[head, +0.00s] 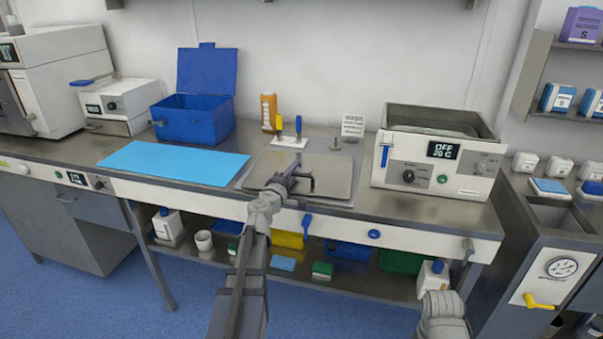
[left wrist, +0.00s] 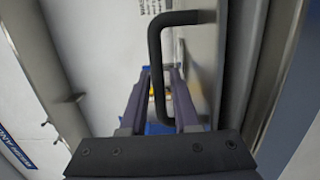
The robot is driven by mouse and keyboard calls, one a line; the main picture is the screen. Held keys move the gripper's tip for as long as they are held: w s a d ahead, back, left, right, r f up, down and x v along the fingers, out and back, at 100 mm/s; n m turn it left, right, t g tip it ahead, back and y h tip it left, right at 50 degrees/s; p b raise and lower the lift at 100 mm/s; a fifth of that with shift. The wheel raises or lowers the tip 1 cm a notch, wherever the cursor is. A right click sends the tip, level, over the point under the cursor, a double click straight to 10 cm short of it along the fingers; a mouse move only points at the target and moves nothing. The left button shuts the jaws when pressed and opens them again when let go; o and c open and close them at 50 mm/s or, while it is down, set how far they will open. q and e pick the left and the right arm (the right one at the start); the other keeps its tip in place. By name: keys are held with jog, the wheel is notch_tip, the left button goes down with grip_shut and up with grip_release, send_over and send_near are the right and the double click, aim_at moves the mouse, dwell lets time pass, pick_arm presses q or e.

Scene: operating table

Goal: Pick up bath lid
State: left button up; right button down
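The bath lid (head: 330,193) is a flat grey metal plate lying on the steel counter, left of the water bath (head: 410,178). Its dark bar handle (left wrist: 154,75) shows in the left wrist view, standing up from the grey plate surface (left wrist: 205,65). My left gripper (head: 298,170) is over the lid, at the handle. In the left wrist view its two fingers (left wrist: 160,100) are apart, with the handle bar in the gap between them. I cannot tell whether either finger touches it. My right gripper is not in view.
The water bath has an open top and reads OFF, 20 C. A blue mat (head: 175,163) and an open blue box (head: 193,117) are to the left. Behind the lid stand an orange bottle (head: 268,110) and a small stand with yellow and blue handled tools (head: 289,140).

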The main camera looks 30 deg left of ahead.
pick_arm(q)
jog(key=shift+w+a, duration=0.1)
jog(key=shift+w, duration=0.55)
jog(key=shift+c, duration=0.3)
grip_shut()
jog(key=shift+s, duration=0.1)
dwell(0.5)
